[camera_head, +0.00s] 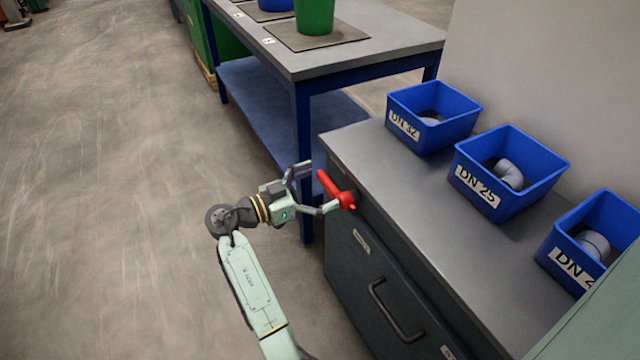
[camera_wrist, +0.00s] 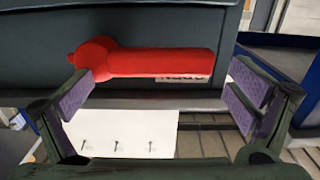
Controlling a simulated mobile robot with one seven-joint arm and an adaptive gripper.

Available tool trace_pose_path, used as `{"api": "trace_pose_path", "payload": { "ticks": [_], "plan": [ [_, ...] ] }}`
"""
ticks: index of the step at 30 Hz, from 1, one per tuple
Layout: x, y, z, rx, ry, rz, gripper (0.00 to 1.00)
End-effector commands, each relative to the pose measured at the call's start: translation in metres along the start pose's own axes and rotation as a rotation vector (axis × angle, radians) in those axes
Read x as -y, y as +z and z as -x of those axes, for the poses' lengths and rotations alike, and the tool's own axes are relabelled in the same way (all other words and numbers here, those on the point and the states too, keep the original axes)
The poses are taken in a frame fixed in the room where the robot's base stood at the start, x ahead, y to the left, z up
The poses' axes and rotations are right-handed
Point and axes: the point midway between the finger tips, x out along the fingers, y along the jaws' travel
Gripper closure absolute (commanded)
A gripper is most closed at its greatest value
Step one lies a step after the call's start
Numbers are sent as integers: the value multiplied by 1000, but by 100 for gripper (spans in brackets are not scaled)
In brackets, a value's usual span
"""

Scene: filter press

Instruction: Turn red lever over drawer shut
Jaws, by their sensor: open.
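The red lever (camera_head: 337,190) sits on the front of the dark grey drawer cabinet, just below the worktop and above the drawer (camera_head: 375,290). In the wrist view the lever (camera_wrist: 150,62) lies lengthwise across the picture, its round hub at the left and its bar reaching right. My gripper (camera_head: 312,188) is open at the lever. In the wrist view my gripper (camera_wrist: 160,95) has one purple-padded finger near the hub and the other near the bar's free end. I cannot tell whether either finger touches it. The bar partly hides a white label (camera_wrist: 183,79).
The drawer has a dark bar handle (camera_head: 395,312). Blue bins (camera_head: 505,205) with grey pipe fittings stand on the cabinet's worktop (camera_head: 425,215). A blue-legged table (camera_head: 400,45) with a green bucket (camera_head: 314,15) stands behind. The floor (camera_head: 110,200) at left is clear.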

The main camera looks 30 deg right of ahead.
Motion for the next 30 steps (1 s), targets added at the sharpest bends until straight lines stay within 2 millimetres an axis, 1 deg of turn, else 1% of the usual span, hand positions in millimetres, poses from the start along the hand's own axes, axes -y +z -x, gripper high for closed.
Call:
{"api": "trace_pose_path", "payload": {
  "ticks": [4, 30],
  "plan": [
    [0, 0, 0, 0, 0, 0, 0],
    [1, -1, -2, -1, -1, -1, 58]
  ]
}}
